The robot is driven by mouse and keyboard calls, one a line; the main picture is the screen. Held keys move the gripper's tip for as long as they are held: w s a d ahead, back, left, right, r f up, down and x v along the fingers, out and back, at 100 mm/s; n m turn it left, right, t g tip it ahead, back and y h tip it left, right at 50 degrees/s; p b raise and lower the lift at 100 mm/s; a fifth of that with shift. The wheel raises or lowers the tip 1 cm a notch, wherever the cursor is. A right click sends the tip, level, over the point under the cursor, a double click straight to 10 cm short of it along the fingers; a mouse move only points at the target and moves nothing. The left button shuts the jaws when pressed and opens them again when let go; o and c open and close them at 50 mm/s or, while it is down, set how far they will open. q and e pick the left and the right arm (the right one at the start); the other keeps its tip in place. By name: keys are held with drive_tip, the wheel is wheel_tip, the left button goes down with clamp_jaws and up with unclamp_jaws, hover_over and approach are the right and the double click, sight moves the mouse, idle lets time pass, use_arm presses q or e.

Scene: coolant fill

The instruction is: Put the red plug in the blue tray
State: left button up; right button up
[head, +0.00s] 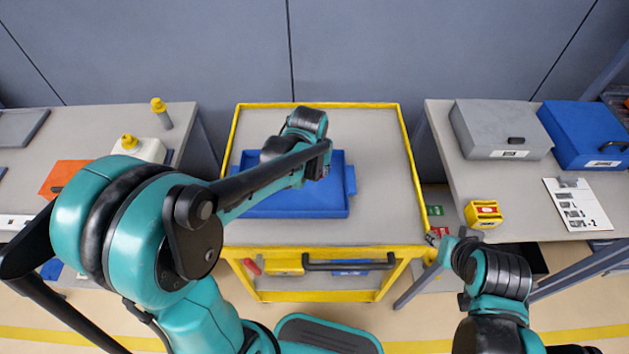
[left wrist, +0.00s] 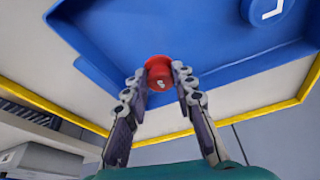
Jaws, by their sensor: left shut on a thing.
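A red plug (left wrist: 158,70) sits between the fingertips of my left gripper (left wrist: 159,84), which is shut on it, in the left wrist view. The blue tray (left wrist: 115,38) lies beyond the plug, whose outline overlaps the tray's edge; the gap between them cannot be judged. In the head view the blue tray (head: 290,206) lies on the cart's grey top, partly covered by my left arm. My left gripper (head: 319,165) is over the tray's right part there, and the plug is hidden. My right gripper (head: 437,237) is by the cart's front right corner; its fingers are too small to read.
The yellow-rimmed cart (head: 375,135) has clear space right of the tray. A blue round piece with a white mark (left wrist: 266,8) shows inside the tray. A yellow box (head: 483,214), a grey case (head: 500,128) and a blue case (head: 585,135) stand on the right table.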

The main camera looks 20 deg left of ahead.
sight(315, 177)
use_arm(q)
drive_tip(key=shift+s+a+f, duration=0.2)
drive_tip(key=shift+s, duration=0.05)
drive_tip(key=shift+f, duration=0.25)
drive_tip(key=shift+f+b, duration=1)
drive_tip(key=shift+f, duration=0.75)
drive_tip(key=shift+f, duration=0.1)
drive_tip(key=o, duration=0.8)
drive_tip(key=shift+c, duration=0.2)
